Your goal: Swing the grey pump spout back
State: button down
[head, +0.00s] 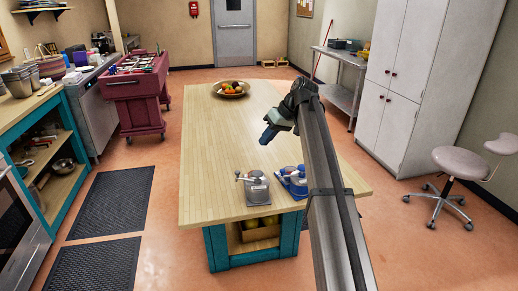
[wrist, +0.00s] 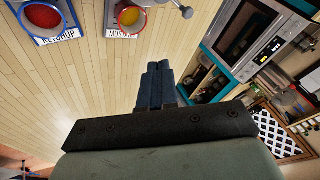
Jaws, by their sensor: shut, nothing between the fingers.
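The grey pump (head: 257,188) stands on the near end of the wooden island, with a thin arm ending in a pale knob reaching left from its top. In the wrist view its grey body (wrist: 112,20) shows at the top edge with a MUSTARD label, and a silver knob (wrist: 186,12) sticks out to the right. I cannot tell surely whether this knobbed arm is the spout. My gripper (head: 266,138) is in the air over the island, beyond the pump and apart from it. Its blue fingers (wrist: 153,68) are together and empty.
A blue pump (head: 295,181) stands right beside the grey one, partly behind my arm; its KETCHUP label (wrist: 58,37) shows in the wrist view. A fruit bowl (head: 231,91) sits at the island's far end. The island top (head: 215,150) between is clear.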

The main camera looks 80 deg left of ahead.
jog(key=s+d+r+n+t, duration=0.1)
jog(key=s, duration=0.8)
jog(key=s+d+r+n, duration=0.1)
jog(key=s+r, duration=0.1)
jog(key=s, duration=0.7)
jog(key=w+a+m+t+y, duration=0.1)
jog(key=w+a+m+t, duration=0.1)
jog(key=w+m+t, duration=0.7)
notch_tip(320, 180, down, 10)
jog(key=a+m+g, duration=0.2)
jog(key=a, duration=0.1)
jog(key=shift+s+d+f, duration=0.1)
jog(key=shift+s+d, duration=0.1)
jog(key=shift+d, duration=0.45)
jog(key=shift+s+d+f, duration=0.15)
jog(key=shift+s+d, duration=0.05)
jog(key=shift+d, duration=0.45)
jog(key=shift+s+d+f, duration=0.1)
jog(key=shift+s+d, duration=0.1)
jog(key=shift+d, duration=0.45)
jog(key=shift+n, duration=0.3)
